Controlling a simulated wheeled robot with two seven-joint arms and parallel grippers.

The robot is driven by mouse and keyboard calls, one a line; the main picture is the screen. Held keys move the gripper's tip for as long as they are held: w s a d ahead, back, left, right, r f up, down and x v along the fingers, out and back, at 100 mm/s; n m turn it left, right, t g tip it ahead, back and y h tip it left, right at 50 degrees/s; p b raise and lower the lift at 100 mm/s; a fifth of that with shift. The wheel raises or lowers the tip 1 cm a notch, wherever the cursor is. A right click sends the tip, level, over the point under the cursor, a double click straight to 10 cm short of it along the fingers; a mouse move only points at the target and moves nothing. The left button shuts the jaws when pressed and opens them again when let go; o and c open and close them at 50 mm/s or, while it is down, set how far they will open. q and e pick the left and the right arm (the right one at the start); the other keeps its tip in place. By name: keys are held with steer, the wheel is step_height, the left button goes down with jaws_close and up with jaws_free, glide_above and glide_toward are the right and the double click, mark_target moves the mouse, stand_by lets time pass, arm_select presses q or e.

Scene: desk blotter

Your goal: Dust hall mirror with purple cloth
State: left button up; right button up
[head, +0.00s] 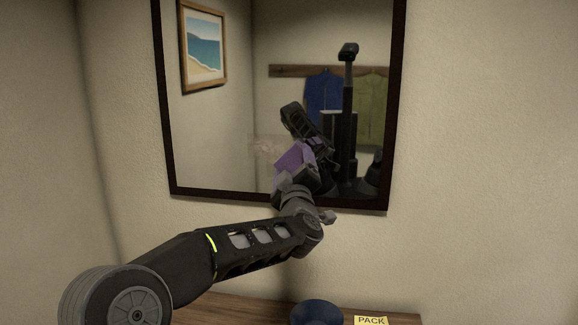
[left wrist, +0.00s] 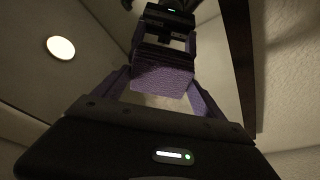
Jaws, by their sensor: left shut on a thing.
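The hall mirror (head: 225,120) hangs on the wall in a dark frame. A faint pale, smudgy patch (head: 266,146) shows on its glass left of the cloth. My left gripper (head: 293,181) is in front of the mirror's lower middle, shut on the purple cloth (head: 288,163). In the left wrist view the cloth (left wrist: 162,76) is a bunched purple pad between the fingers of my left gripper (left wrist: 160,88), close to the glass; I cannot tell whether it touches. Part of the cloth is hidden by the gripper in the head view. My right gripper is not in view.
Below the mirror is a wooden surface (head: 405,319) with a dark blue bowl (head: 317,313) and a yellow note reading PACK (head: 371,320). The mirror reflects a beach picture, hanging coats and my own body. Bare wall (head: 480,150) lies to the right.

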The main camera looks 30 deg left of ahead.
arm_select(q)
steer(key=d, duration=0.1)
steer(key=w+d, duration=0.1)
steer(key=d, duration=0.1)
steer(key=shift+w+d, duration=0.1)
steer(key=shift+d, duration=0.05)
stand_by(0.4)
stand_by(0.4)
